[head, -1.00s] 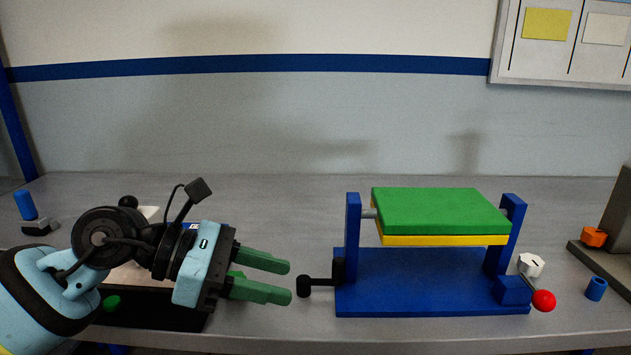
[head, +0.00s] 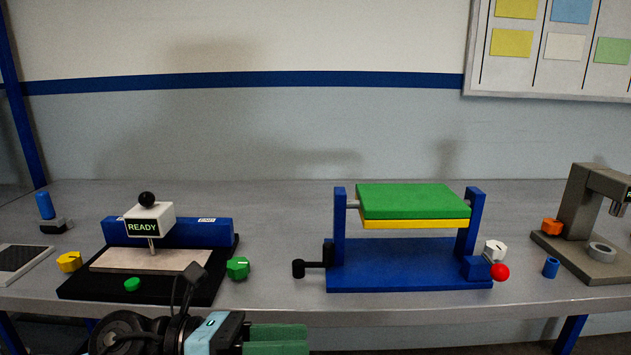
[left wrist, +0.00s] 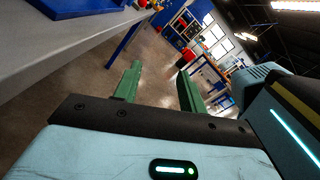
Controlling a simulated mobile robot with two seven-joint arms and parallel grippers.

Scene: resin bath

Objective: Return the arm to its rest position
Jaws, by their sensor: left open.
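My left gripper (head: 278,340) shows at the bottom of the head view, low in front of the bench's front edge, partly cut off by the frame. Its green fingers point right. In the left wrist view the two green fingers (left wrist: 158,85) stand apart with nothing between them, and the floor shows beyond. The gripper touches nothing that I can see. My right arm is not in view.
The bench (head: 280,300) carries a black-based device with a READY display (head: 144,228), a blue stand with a green-topped plate (head: 405,200) and crank (head: 298,269), and a grey press (head: 577,200). Floor space (left wrist: 150,60) beyond the fingers looks clear.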

